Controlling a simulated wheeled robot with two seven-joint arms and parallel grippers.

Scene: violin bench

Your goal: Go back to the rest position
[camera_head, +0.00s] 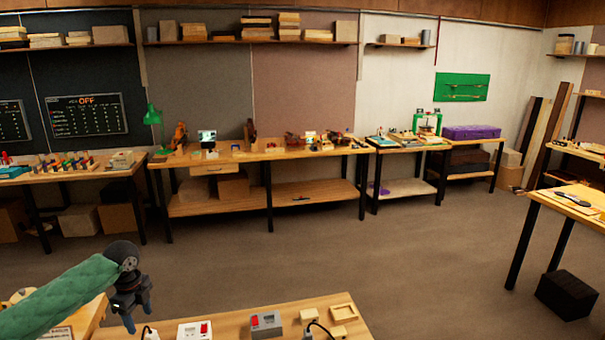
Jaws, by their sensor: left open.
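My left arm, in a green quilted sleeve, comes in from the lower left of the head view. Its dark gripper (138,308) points down over the left part of the near wooden bench (240,312). The fingers are apart, and I see nothing held between them. My right gripper does not show.
Open grey floor (300,255) lies beyond. A long workbench (265,155) lines the back wall. A black crate (567,295) stands at right.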

